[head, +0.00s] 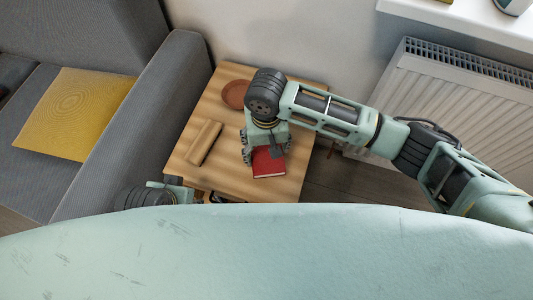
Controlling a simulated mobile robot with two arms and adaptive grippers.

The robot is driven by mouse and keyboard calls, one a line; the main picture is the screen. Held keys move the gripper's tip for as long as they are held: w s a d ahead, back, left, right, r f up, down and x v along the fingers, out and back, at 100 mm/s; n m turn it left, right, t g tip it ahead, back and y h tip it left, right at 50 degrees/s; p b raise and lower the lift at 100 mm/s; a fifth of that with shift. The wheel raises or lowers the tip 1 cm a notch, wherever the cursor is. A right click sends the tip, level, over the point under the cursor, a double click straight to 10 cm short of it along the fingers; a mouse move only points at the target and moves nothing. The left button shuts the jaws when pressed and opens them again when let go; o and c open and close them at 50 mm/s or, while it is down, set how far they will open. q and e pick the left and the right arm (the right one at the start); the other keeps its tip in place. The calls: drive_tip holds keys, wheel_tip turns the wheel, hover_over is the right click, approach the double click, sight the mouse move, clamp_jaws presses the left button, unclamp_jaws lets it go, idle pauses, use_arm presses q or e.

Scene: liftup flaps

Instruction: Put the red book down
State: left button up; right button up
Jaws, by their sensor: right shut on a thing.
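The red book (269,163) shows over the near right part of the wooden side table (228,181). Its cover faces up and its pale page edge faces me. My right gripper (266,149) reaches down from above and is shut on the red book at its far edge. I cannot tell whether the book touches the table top. My left gripper is not clearly visible; only part of my left arm (150,197) shows at the table's near left edge, mostly hidden behind my own body.
A light brown block-like object (203,143) lies on the table left of the book. A round terracotta dish (235,94) sits at the back. A grey sofa (150,120) with a yellow cushion (75,114) stands left. A white radiator (450,110) is on the right.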

sight(267, 150)
wheel_tip(267, 150, down, 2)
drive_tip(key=shift+f+b, duration=0.1)
drive_tip(key=shift+b, duration=0.25)
drive_tip(key=shift+f+b, duration=0.35)
drive_tip(key=shift+f, duration=0.45)
use_arm(q)
drive_tip(key=shift+v, duration=1.15)
drive_tip(key=shift+a, duration=0.1)
use_arm(e)
drive_tip(key=o, duration=1.2)
drive_tip(key=shift+o, duration=0.2)
